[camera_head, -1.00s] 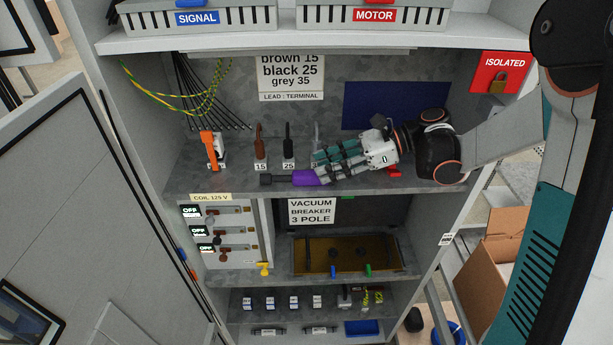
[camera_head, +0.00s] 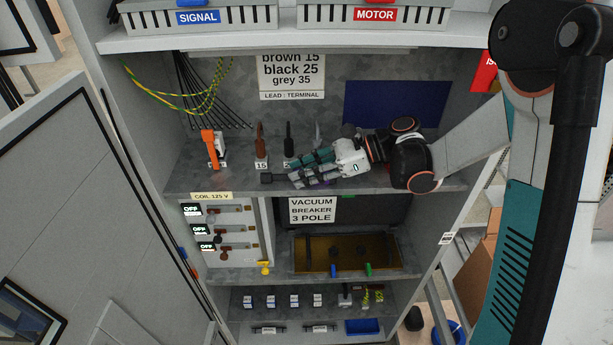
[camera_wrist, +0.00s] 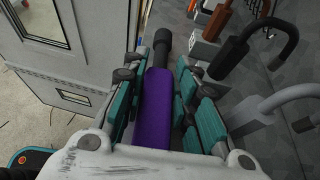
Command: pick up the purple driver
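The purple driver (camera_wrist: 164,105) lies lengthwise between my gripper's fingers in the wrist view, its dark end (camera_wrist: 162,42) reaching out beyond them. In the head view the driver's dark end (camera_head: 267,178) shows at the front left of the upper shelf, and its purple handle is mostly hidden by my fingers. My gripper (camera_head: 292,173) has one finger on each side of the handle. In the wrist view the fingers look apart, with a narrow gap to the handle on the right; contact on the left is unclear.
A brown tool (camera_head: 261,147) and a black tool (camera_head: 289,143) stand behind the driver, close to my fingers. An orange-handled device (camera_head: 209,147) stands at the left. The shelf (camera_head: 235,184) has bare room in front. The cabinet's right wall is beside my arm.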

